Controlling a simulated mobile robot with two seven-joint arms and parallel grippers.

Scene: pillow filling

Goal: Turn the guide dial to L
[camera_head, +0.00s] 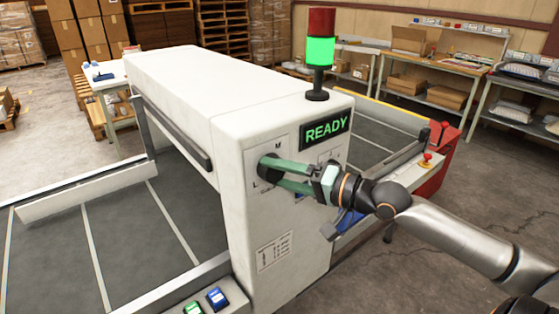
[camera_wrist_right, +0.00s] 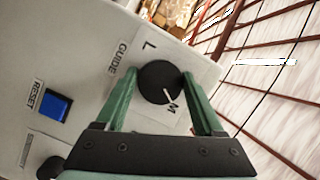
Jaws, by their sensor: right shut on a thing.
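The guide dial (camera_wrist_right: 160,80) is a round black knob on the machine's white end panel. Its white pointer line points at the letter M in the wrist view. The letter L (camera_wrist_right: 148,45) is printed on the other side of the knob, beside the word GUIDE. My right gripper (camera_head: 276,174) has its green fingers on either side of the dial, shut on it; the wrist view also shows the fingers flanking it. In the head view the fingers partly hide the dial. My left gripper is not in view.
The white machine (camera_head: 236,125) carries a lit READY display (camera_head: 325,129) and a green-lit signal tower (camera_head: 320,52). A blue RESET button (camera_wrist_right: 57,106) sits near the dial. Grey conveyor beds flank the machine. Shelves and stacked boxes stand farther back.

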